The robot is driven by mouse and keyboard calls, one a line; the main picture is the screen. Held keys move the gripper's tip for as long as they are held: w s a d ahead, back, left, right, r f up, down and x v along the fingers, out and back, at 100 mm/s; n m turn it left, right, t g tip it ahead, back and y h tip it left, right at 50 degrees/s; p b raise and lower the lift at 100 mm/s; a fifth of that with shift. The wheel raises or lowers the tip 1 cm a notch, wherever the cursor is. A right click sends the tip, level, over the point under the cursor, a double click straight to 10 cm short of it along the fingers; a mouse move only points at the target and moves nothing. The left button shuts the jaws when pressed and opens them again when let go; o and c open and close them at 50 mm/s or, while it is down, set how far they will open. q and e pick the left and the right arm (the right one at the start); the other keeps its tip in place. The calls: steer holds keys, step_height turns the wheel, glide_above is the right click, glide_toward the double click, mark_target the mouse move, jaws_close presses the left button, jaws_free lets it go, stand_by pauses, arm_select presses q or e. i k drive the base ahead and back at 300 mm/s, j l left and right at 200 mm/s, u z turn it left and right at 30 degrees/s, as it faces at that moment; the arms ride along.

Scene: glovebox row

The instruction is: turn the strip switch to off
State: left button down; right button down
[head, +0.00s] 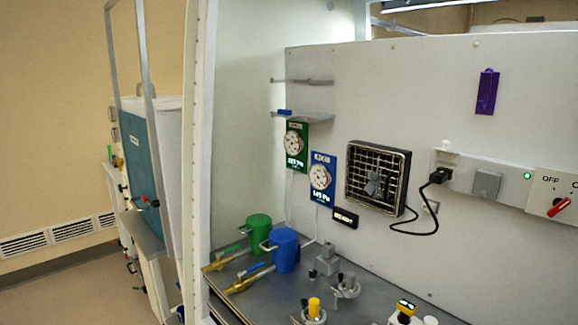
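The strip (510,185) is a pale power strip on the back wall at the right of the head view. Its switch (558,207) is a red lever near the right picture edge, under the "OFF" lettering and a second label cut off after "O". The lever slants up to the right, away from "OFF". A small green light (527,176) is lit on the strip. A black plug (440,176) sits in the strip's left part. Neither of my grippers shows in the head view.
A caged fan (377,178) hangs on the wall, with a black cord to the plug. Green (258,233) and blue (285,249) mugs, valves and small fittings stand on the dark bench (375,285). A white post (197,160) bounds the opening at left. The wall before the strip looks clear.

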mark_target(562, 205)
steer(key=z, duration=1.4)
